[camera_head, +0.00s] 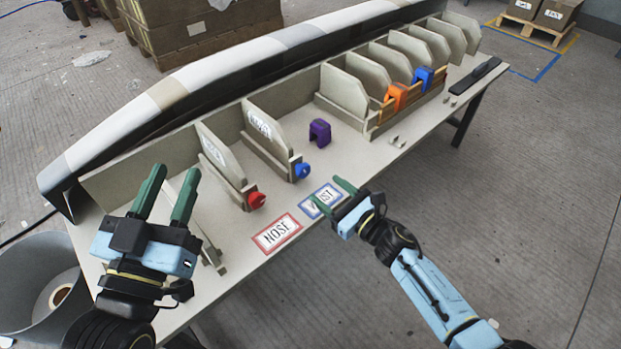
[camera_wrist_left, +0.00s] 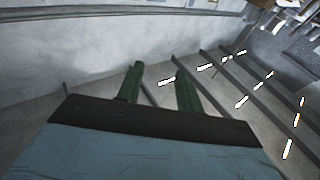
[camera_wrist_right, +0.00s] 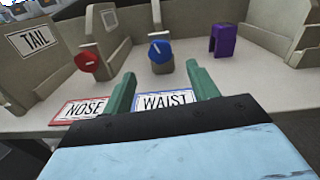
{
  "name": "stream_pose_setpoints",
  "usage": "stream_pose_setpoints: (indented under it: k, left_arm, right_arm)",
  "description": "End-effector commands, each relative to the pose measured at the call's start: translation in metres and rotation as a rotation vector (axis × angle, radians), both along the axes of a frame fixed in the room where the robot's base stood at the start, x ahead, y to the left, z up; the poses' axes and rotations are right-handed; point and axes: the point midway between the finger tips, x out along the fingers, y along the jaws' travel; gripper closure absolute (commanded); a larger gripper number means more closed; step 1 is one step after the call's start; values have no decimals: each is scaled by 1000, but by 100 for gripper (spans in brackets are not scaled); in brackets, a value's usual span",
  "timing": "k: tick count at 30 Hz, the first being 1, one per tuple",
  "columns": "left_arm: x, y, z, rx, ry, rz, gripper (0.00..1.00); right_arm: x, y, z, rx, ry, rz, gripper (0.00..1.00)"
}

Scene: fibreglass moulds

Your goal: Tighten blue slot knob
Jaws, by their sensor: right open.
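The blue slot knob (camera_head: 303,171) sits on the front end of the second slot, which holds an upright panel (camera_head: 266,128). In the right wrist view the blue knob (camera_wrist_right: 160,57) shows a slanted pale mark on its face. My right gripper (camera_head: 325,190) is open and empty, over the WAIST card, in front of the blue knob and apart from it. The knob appears between its fingertips in the right wrist view (camera_wrist_right: 160,70). My left gripper (camera_head: 175,172) is open and empty, raised over the table's left end. The left wrist view does not clearly show the knob.
A red knob (camera_head: 256,201) sits on the slot to the left. A purple clip (camera_head: 320,133) stands to the right on the table. NOSE (camera_head: 277,233) and WAIST cards lie near the front edge. A wooden bin (camera_head: 400,113) holds orange and blue clips.

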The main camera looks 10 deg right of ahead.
Motion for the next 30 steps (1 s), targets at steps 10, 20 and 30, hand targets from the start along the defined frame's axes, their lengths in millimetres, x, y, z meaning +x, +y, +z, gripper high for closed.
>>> stream_pose_setpoints:
  k: [10,20,30]
  left_arm:
    - [-16,-1,38,-92,-288,-13,64]
    - [-23,1,47,-119,-385,-12,64]
    - [-23,1,47,-119,-385,-12,64]
  right_arm:
    - [41,30,-2,2,0,-1,41]
    - [57,42,-1,1,3,-1,41]
    - [57,42,0,1,2,-1,57]
